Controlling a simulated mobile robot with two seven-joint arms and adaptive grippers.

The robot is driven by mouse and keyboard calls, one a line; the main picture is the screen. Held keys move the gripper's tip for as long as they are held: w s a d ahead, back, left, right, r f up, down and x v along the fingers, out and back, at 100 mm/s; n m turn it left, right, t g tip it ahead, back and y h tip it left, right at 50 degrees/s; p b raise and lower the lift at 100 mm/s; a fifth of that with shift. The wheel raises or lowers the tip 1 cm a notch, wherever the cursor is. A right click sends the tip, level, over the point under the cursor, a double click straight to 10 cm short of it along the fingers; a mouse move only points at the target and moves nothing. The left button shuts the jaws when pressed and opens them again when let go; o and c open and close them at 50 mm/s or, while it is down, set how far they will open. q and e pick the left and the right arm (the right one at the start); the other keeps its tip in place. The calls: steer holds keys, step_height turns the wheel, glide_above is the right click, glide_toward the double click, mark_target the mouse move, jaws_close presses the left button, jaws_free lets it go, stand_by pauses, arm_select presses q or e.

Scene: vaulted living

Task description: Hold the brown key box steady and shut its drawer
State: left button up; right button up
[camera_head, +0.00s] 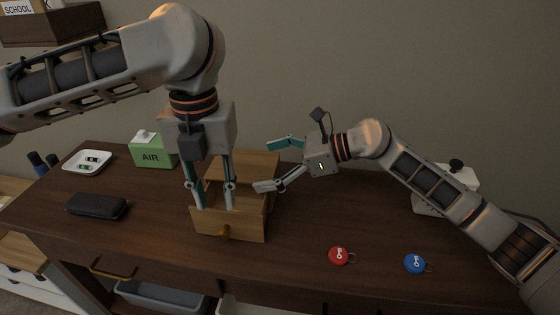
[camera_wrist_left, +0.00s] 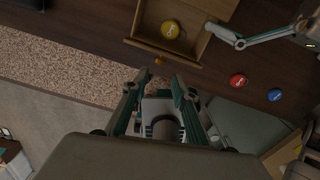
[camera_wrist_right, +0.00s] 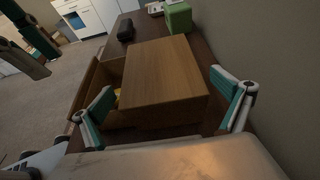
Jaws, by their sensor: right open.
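The brown key box (camera_head: 262,160) stands on the dark desk, and its drawer (camera_head: 245,225) is pulled out toward the front. A round brass knob (camera_head: 224,232) is on the drawer front. A yellow key tag (camera_wrist_left: 172,29) lies inside the drawer. My left gripper (camera_head: 214,206) points down near the drawer, fingers apart and empty; in the left wrist view the knob shows beyond its fingertips. My right gripper (camera_head: 277,165) is open at the box's right side. In the right wrist view the box (camera_wrist_right: 165,75) shows between its spread fingers; contact cannot be told.
A red key tag (camera_head: 341,256) and a blue key tag (camera_head: 416,263) lie right of the box. A green AIR box (camera_head: 152,150), a white tray (camera_head: 76,168) and a black case (camera_head: 97,206) are at the left. A white device (camera_head: 450,180) stands behind my right arm.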

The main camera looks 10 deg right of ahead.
steer(key=shift+x, duration=1.05)
